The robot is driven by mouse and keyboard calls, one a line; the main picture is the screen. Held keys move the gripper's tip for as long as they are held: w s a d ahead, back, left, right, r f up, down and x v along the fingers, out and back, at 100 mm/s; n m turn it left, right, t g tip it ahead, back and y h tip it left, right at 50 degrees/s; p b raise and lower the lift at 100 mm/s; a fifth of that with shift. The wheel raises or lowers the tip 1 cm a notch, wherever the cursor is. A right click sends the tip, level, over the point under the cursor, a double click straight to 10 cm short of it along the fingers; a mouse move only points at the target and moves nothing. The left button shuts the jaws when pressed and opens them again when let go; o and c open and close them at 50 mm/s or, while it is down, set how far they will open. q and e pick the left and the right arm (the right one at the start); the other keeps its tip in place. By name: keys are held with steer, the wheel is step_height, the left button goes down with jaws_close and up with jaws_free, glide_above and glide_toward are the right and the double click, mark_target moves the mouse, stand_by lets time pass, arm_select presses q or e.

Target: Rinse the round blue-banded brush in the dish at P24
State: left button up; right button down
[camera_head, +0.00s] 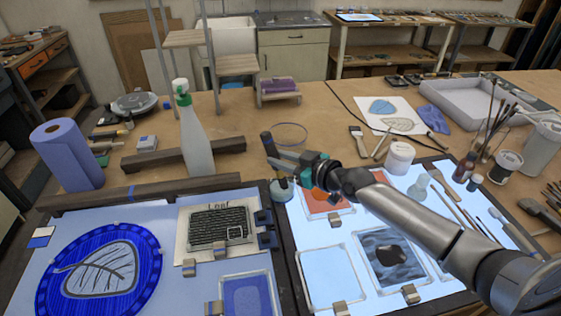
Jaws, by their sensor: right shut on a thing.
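My right gripper (287,163) reaches in from the right, its jaws pointing left, over the top edge of the light panel. It is shut on a slim dark-handled tool, which I take to be the brush (267,143); its upper end stands up left of the jaws. No blue band can be made out at this size. Just below the jaws is a small pale blue-grey vessel (282,190), possibly the dish; no P24 label is readable. I cannot tell whether the brush touches it. My left gripper is not in view.
A spray bottle (194,135) stands left of the gripper, by dark wooden bars (185,158). A blue roll (68,157) is far left. A white jar (400,157) and brushes in a pot (490,140) are right. A blue leaf disc (100,272) lies front left.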

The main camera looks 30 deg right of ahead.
steer(key=shift+s+a+r+p, duration=0.1)
steer(key=shift+a+p, duration=0.05)
steer(key=shift+p, duration=0.25)
steer(key=shift+d+b, duration=0.2)
steer(key=shift+b, duration=0.35)
steer(key=shift+a+f, duration=0.15)
steer(key=shift+f, duration=0.05)
steer(key=shift+w+r, duration=0.1)
steer(key=shift+w, duration=0.1)
steer(key=shift+s+r, duration=0.1)
steer(key=shift+s, duration=0.05)
steer(key=shift+s+a+p, duration=0.1)
steer(key=shift+s+p, duration=0.05)
steer(key=shift+p, duration=0.25)
stand_by(1.4)
